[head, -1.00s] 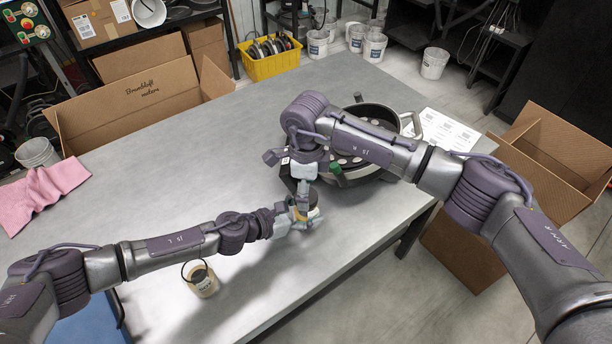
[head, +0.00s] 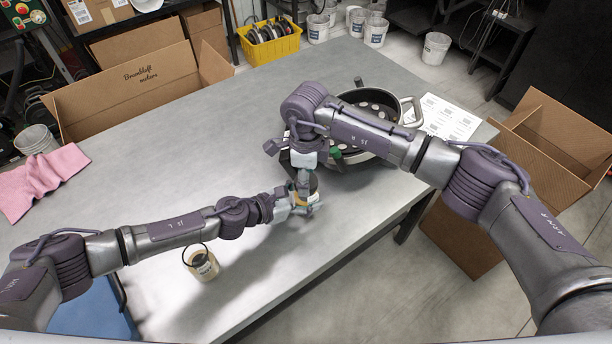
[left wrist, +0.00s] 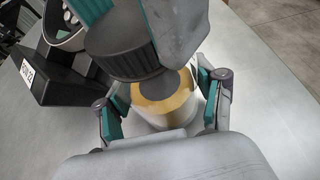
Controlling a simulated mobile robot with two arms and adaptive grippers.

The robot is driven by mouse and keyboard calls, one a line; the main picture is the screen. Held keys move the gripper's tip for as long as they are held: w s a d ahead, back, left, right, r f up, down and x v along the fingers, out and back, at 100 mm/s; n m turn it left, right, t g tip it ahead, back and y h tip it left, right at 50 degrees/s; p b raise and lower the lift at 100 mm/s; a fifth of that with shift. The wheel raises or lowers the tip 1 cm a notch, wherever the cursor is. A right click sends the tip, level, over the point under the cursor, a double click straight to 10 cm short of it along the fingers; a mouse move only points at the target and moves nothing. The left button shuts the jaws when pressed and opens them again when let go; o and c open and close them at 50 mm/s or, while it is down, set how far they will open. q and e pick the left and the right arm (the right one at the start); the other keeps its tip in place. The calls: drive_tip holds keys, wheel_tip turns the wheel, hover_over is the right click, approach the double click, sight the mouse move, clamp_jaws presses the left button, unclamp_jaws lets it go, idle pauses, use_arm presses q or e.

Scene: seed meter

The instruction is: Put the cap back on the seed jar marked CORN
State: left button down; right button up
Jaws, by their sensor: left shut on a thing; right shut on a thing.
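My left gripper (head: 292,206) is shut on a small jar with a yellow band (head: 301,199), near the middle of the table. In the left wrist view the jar (left wrist: 158,112) sits between the two teal finger pads. A black ribbed cap (left wrist: 122,48) is in my right gripper (left wrist: 128,14), shut on it, directly over the jar's mouth. The cap looks tilted in this view. I cannot tell whether it touches the rim. In the head view my right gripper (head: 304,178) comes down over the jar and mostly hides the cap. The jar's marking cannot be read.
Another beige labelled jar (head: 202,265) with a dark loop at its top stands at the front left. A round black seed meter (head: 384,101) stands behind my right gripper, with a printed sheet (head: 450,118) beside it. A pink cloth (head: 38,182) lies at the left. The left-middle tabletop is clear.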

drive_tip(key=o, duration=1.4)
wheel_tip(320, 180, up, 12)
use_arm(q)
drive_tip(key=shift+c, duration=0.2)
unclamp_jaws()
